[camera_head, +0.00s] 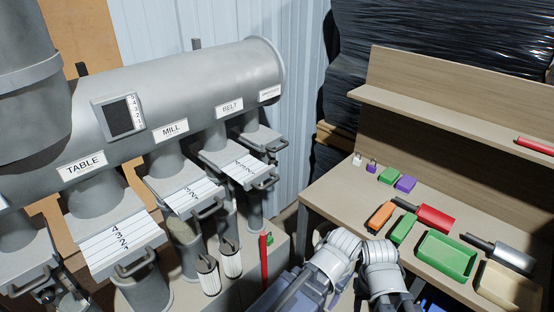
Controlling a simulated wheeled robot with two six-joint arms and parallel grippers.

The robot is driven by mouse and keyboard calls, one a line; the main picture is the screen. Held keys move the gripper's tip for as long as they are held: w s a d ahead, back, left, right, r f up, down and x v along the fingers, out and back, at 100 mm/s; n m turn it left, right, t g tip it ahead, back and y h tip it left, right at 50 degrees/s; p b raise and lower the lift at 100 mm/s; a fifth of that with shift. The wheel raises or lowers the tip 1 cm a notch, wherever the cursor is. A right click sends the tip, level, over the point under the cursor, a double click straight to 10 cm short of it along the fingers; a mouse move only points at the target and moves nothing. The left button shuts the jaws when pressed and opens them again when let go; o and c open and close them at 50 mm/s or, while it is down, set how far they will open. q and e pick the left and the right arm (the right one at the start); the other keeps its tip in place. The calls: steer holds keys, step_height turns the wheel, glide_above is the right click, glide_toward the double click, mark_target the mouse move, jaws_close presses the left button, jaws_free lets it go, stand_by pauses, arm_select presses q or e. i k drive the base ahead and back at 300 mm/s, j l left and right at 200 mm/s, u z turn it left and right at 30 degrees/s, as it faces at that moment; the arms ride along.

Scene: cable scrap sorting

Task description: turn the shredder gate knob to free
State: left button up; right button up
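A large grey duct (190,90) carries gates under labelled pipes. The labels TABLE (82,165), MILL (171,130) and BELT (229,107) read clearly. A fourth label (270,93) at the duct's far end is too small to read. Its gate (258,138) has a dark handle at its right edge. I cannot make out a gate knob or its setting, nor tell which gate is the shredder's. My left gripper (338,250) and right gripper (380,262) are side by side at the bottom centre, apart from the gates. Their fingers cannot be made out.
A wooden bench (335,190) with a back shelf stands at right. A red upright bar (264,262) and two pale cylinders stand below the duct.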

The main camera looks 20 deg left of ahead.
mark_target(272, 160)
steer(key=i+l+u, duration=0.25)
steer(key=i, duration=0.15)
steer(key=i+l+u, duration=0.25)
steer(key=i+l, duration=0.1)
steer(key=i, duration=0.05)
